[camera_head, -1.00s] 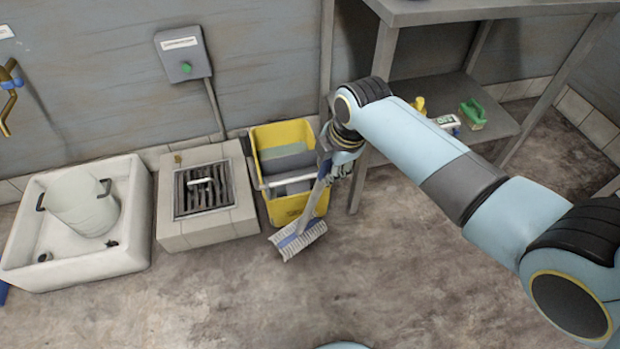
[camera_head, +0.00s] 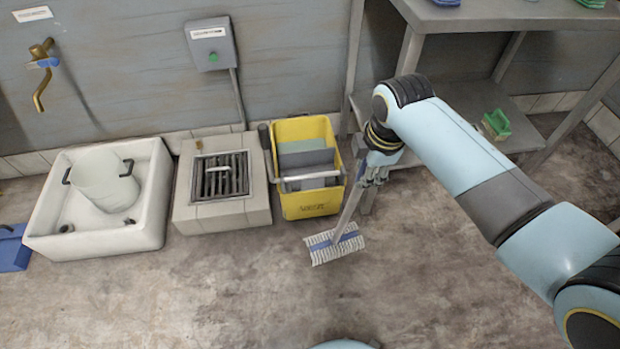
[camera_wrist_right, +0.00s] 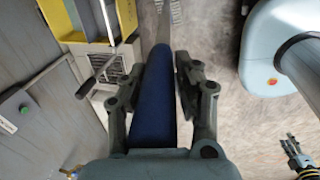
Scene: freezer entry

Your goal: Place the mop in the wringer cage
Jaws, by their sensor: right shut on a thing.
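The mop has a grey pole (camera_head: 348,208), a blue grip (camera_wrist_right: 154,105) and a flat white-and-blue head (camera_head: 335,246). My right gripper (camera_head: 374,174) is shut on the blue grip; it also shows in the right wrist view (camera_wrist_right: 160,78). The head is low, in front and to the right of the yellow bucket (camera_head: 308,207); I cannot tell whether it touches the floor. The grey wringer cage (camera_head: 306,160) sits in the bucket's top, with a light bar across its front. My left gripper (camera_wrist_right: 294,150) shows small at the lower right of the wrist view, its opening unclear.
A floor drain with a grate (camera_head: 221,178) on a raised block stands left of the bucket. A white basin (camera_head: 150,235) holding a pail (camera_head: 104,180) is farther left. A grey shelf (camera_head: 480,22) stands right of the bucket. The front floor is clear.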

